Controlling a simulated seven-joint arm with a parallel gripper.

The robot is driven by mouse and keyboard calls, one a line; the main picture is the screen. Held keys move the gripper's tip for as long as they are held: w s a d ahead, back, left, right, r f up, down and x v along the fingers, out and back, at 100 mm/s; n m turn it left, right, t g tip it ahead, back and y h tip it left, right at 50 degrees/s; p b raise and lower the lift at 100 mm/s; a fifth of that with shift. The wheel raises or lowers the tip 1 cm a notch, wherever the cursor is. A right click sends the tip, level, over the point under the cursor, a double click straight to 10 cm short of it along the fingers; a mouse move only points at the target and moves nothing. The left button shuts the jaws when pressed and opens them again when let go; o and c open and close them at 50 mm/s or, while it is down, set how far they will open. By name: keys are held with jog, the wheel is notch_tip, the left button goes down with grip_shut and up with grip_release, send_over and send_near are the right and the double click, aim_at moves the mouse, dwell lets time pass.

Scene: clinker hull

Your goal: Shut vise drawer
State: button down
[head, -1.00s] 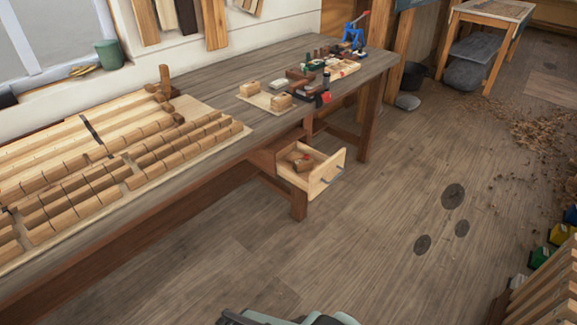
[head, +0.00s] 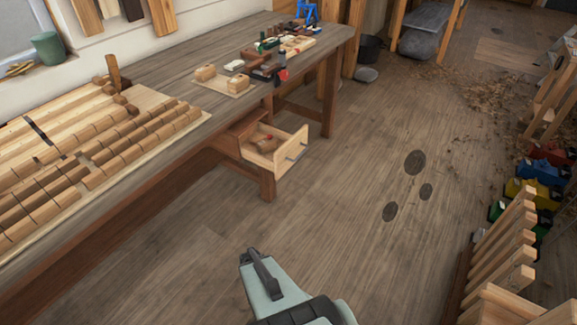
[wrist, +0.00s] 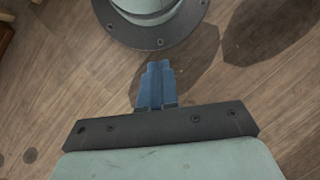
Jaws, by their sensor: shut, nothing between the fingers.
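The vise drawer (head: 282,151) is a pale wooden drawer with a metal handle on its front. In the head view it stands open, pulled out under the front edge of the workbench (head: 205,52). Small wooden pieces and a small red item lie inside it. My gripper (wrist: 158,66) shows in the wrist view as blue fingers shut together, with nothing between them. It is above the bare floor. In the head view part of my arm is at the bottom middle, well apart from the drawer, and the fingers are not visible there.
The bench carries rows of wooden blocks (head: 98,148) and several tools toward its far end. A bench leg (head: 267,186) stands below the drawer. Wooden slats (head: 502,243) and coloured bins (head: 540,172) are at the right. The floor between is clear.

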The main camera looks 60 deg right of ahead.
aim_at(282, 159)
jog(key=d+r+m+t, duration=0.4)
jog(key=d+m, duration=0.1)
jog(key=d, duration=0.7)
jog(key=s+d+r+m+t, duration=0.1)
jog(key=d+r+m+t, duration=0.35)
jog(key=d, duration=0.85)
jog(key=d+r+m+t, duration=0.3)
jog(key=d+m+t, duration=0.25)
jog(key=d, duration=0.65)
jog(key=w+d+r+m+t+h, duration=0.2)
jog(key=w+d+r+m+t, duration=0.15)
jog(key=r+m, duration=0.3)
jog(key=w+d+r+m+t+h, duration=0.1)
jog(key=w+d+r+m+t, duration=0.2)
jog(key=d+r+m+t, duration=0.3)
jog(key=shift+m+g, duration=0.55)
jog(key=shift+m, duration=0.3)
jog(key=w, duration=0.4)
jog(key=w+a, duration=0.1)
jog(key=w, duration=0.4)
jog(key=w+r, duration=0.1)
jog(key=w, duration=0.4)
jog(key=shift+a, duration=0.25)
jog(key=shift+w, duration=0.1)
